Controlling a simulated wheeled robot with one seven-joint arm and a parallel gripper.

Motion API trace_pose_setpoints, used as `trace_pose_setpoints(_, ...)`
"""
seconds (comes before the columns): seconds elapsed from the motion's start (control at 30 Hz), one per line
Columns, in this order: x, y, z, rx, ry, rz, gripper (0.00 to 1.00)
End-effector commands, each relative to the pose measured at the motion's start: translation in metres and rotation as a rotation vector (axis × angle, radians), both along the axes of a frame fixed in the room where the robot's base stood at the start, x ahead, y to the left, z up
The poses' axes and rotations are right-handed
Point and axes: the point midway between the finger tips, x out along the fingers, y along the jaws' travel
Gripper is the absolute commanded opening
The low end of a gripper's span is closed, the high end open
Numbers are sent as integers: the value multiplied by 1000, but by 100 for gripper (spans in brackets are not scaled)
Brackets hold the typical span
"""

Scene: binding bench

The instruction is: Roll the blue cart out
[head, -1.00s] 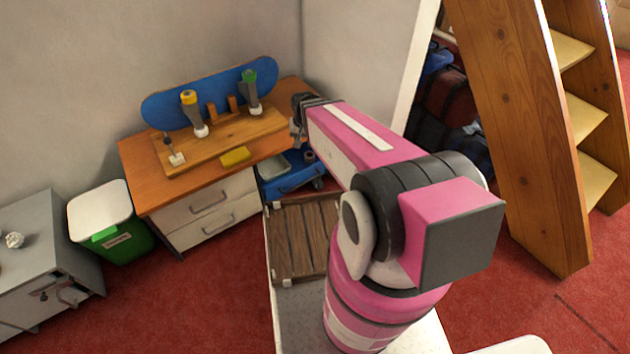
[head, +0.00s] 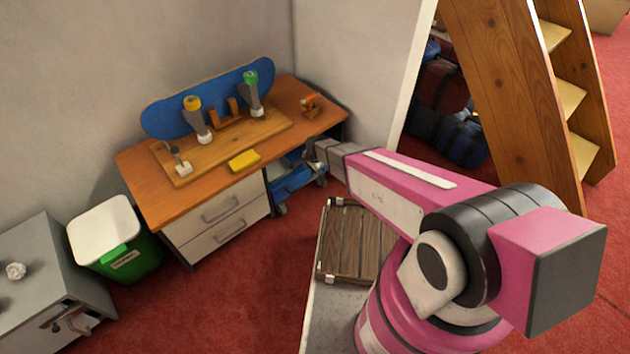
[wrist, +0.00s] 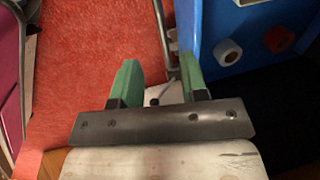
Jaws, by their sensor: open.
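The blue cart (head: 287,183) stands on casters under the right end of the wooden bench, partly hidden by the bench top and my arm. My gripper (head: 312,152) is at the cart's front, by the bench edge. In the wrist view the cart's blue side (wrist: 222,22) fills the upper right. A grey metal bar (wrist: 163,38), apparently the cart's handle, runs down beside it. My gripper (wrist: 160,82) is open, its green fingers pointing toward the bar. The bar's lower end shows between the fingertips, nearer the right one. I cannot tell whether they touch.
The wooden bench (head: 135,170) carries a blue skateboard deck (head: 215,95) and a yellow block (head: 244,160). A green and white bin (head: 135,262) and a grey cabinet (head: 40,240) stand left. Red carpet (head: 225,290) is clear before the bench. A wooden ladder (head: 510,85) stands right.

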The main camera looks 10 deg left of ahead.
Motion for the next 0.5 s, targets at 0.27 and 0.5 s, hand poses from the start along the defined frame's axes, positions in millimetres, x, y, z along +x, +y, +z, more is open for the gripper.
trace_pose_setpoints(0.27, 6, 5, -36, -1, 1, 1, 40)
trace_pose_setpoints(0.5, 12, 12, -78, -1, 0, 2, 40)
